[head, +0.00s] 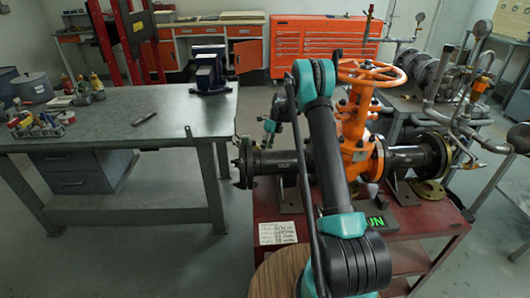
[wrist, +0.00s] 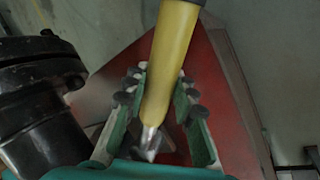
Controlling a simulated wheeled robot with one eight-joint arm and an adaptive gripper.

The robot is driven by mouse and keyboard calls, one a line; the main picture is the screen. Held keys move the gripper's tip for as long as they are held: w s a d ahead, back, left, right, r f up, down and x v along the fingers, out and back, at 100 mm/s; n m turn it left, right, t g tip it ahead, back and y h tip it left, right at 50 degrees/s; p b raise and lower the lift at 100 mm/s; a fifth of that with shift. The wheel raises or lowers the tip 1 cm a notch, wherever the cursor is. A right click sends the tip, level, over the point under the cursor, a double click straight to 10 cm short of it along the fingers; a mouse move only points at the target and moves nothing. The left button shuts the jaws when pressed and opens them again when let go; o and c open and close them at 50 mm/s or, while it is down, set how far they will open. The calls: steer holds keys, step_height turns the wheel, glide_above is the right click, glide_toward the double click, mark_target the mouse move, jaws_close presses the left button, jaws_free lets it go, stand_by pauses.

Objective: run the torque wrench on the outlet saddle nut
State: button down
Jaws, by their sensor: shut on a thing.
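In the wrist view my gripper (wrist: 158,92) has its green, padded fingers closed around a yellow-handled tool (wrist: 172,50), which looks like the torque wrench. A metal part of it shows low between the fingers; the upper end leaves the frame. The orange gate valve (head: 355,115), with its orange handwheel (head: 371,72), stands on the red cart (head: 430,222) in the head view. A black flanged pipe (head: 410,157) runs to its right and another (head: 262,162) to its left. My arm covers part of the valve. I cannot make out the outlet saddle nut or the wrench's head.
A black box with green lit characters (head: 376,222) and a paper note (head: 278,233) are on the cart. A steel workbench (head: 110,125) with a blue vise (head: 209,72) stands left. In the wrist view a black ringed part (wrist: 40,85) is close at left.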

steer(key=shift+r, duration=0.25)
stand_by(0.4)
steer(key=shift+r, duration=2.6)
